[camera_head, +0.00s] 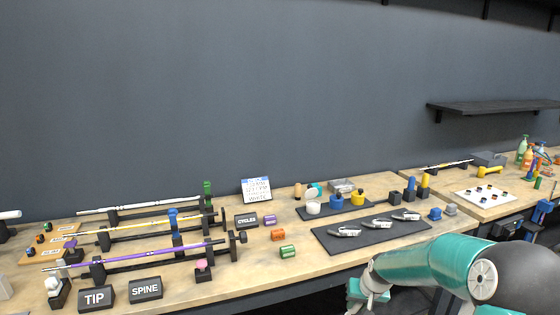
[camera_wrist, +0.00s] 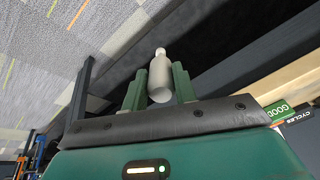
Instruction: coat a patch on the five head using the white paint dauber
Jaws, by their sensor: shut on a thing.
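My gripper (camera_wrist: 160,88) is shut on a pale grey-white, bottle-shaped piece, taken as the white paint dauber (camera_wrist: 160,75); its narrow end points away from the palm. In the head view my gripper (camera_head: 366,292) hangs in front of the bench's front edge, low and apart from the club heads. Three silver iron heads lie in a row on a dark mat: left (camera_head: 345,232), middle (camera_head: 377,224) and right (camera_head: 406,216). Their numbers are too small to read, so I cannot tell which is the five.
White (camera_head: 313,208), blue (camera_head: 337,202) and yellow (camera_head: 358,198) pots stand on a dark tray behind the mat. Blue (camera_head: 409,186) and yellow (camera_head: 424,181) daubers stand in black holders. Shafts on stands fill the bench's left. Under the wrist is carpeted floor (camera_wrist: 50,60).

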